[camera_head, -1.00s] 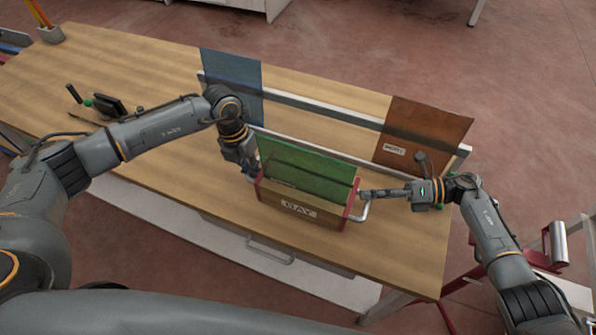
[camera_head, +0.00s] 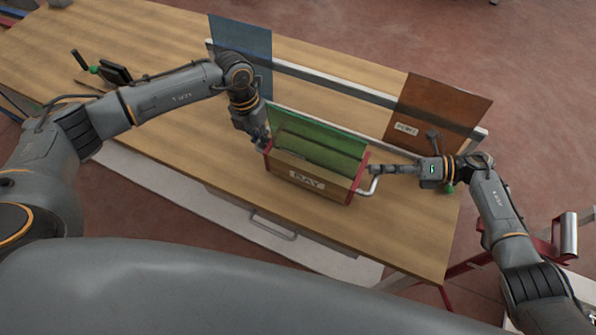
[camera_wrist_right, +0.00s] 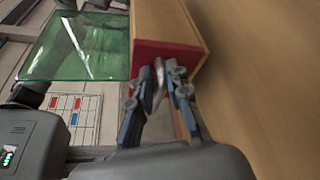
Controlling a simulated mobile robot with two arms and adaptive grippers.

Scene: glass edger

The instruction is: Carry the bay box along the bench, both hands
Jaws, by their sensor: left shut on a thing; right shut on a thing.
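The bay box (camera_head: 309,179) is a wooden box with red ends and a label reading BAY, over the bench (camera_head: 400,235) near its front edge. A green glass pane (camera_head: 320,140) stands upright in it. My left gripper (camera_head: 262,143) is shut at the box's left end; the handle there is hidden. My right gripper (camera_head: 374,170) is shut on the metal handle at the right end. In the right wrist view the fingers (camera_wrist_right: 158,95) close around that handle, beside the red end (camera_wrist_right: 165,52). I cannot tell whether the box touches the bench.
A metal rail (camera_head: 310,77) runs behind the box, with a blue pane (camera_head: 240,50) at left and a brown pane (camera_head: 437,105) at right. A dark device (camera_head: 115,73) lies at the bench's left. Bare bench lies right of the box.

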